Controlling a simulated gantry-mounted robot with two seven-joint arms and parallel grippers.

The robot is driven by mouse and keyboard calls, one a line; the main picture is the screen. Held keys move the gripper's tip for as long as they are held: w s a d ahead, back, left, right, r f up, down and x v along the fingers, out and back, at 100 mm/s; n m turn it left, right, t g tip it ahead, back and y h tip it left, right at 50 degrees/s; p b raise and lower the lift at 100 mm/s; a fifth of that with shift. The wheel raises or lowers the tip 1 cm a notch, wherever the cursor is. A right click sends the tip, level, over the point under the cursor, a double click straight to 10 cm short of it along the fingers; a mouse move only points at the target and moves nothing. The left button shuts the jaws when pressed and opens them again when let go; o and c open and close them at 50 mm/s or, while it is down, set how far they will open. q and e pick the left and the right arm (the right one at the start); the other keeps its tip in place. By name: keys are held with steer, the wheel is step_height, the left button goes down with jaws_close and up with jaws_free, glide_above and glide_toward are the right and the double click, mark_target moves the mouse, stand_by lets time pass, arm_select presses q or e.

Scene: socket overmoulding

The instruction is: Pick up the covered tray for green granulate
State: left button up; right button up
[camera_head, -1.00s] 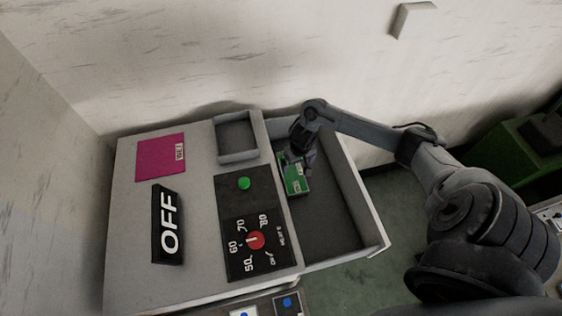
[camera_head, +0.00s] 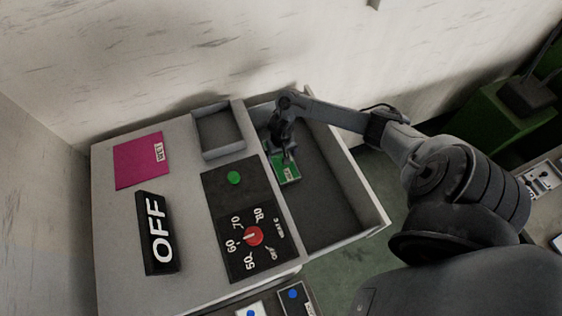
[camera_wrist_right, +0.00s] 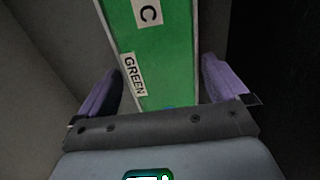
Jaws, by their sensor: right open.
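The covered tray for green granulate (camera_head: 286,173) lies in the open drawer, near the drawer's left wall. In the right wrist view the green tray (camera_wrist_right: 172,62) shows labels reading "GREEN" and "C". My right gripper (camera_head: 284,154) is over the tray's far part in the head view. In the right wrist view my right gripper (camera_wrist_right: 160,90) is open, with one purple finger on each side of the tray. I cannot tell whether the fingers touch it. My left gripper is not in view.
The drawer (camera_head: 328,203) is otherwise empty, with raised walls around the tray. The machine top beside it holds a small open box (camera_head: 219,150), a control panel with a red knob (camera_head: 254,236), an OFF sign (camera_head: 158,232) and a pink card (camera_head: 139,160).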

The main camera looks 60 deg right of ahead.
steer(key=shift+f+b, duration=0.35)
steer(key=shift+f, duration=1.2)
steer(key=c, duration=1.1)
